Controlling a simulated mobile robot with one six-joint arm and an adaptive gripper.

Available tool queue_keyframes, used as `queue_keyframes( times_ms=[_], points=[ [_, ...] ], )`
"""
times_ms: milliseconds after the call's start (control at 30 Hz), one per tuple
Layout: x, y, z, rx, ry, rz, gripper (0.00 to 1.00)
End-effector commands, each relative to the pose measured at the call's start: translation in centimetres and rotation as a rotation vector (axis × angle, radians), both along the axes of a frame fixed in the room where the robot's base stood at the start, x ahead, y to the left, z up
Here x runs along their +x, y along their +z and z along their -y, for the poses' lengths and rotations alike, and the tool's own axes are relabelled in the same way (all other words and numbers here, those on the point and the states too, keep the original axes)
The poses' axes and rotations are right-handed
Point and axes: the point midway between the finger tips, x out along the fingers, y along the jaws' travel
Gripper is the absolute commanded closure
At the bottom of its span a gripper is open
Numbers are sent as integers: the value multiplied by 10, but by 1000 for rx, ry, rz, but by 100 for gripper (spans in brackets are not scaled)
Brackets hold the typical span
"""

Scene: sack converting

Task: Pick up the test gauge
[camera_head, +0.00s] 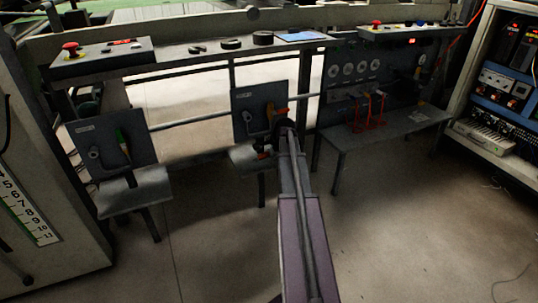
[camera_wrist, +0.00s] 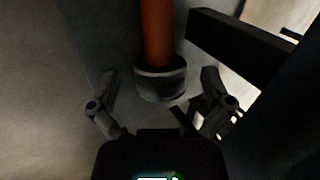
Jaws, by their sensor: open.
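In the wrist view, an orange rod with a dark grey ringed end (camera_wrist: 160,82) reaches down between the two fingers of my gripper (camera_wrist: 158,88). The fingers are spread on either side of the dark end, with a gap on each side. This may be the test gauge, but I cannot tell its name from the picture. In the head view my gripper (camera_head: 284,130) is at the middle station, in front of its grey upright plate (camera_head: 246,100). Small orange parts (camera_head: 279,112) show beside it. My arm hides part of that station.
A similar station (camera_head: 98,146) with a green and orange part stands at the left. A bench (camera_head: 400,125) with red stands is at the right, below a panel of round dials (camera_head: 362,69).

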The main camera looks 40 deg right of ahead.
Motion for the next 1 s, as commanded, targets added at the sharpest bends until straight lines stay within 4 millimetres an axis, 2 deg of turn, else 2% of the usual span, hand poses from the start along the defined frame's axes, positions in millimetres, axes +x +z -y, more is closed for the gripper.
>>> queue_keyframes(
  times_ms=[167, 467, 1000],
  points=[
    [0, 0, 0, 0, 0, 0, 0],
    [0, 0, 0, 0, 0, 0, 89],
    [0, 6, 0, 0, 0, -1, 91]
  ],
)
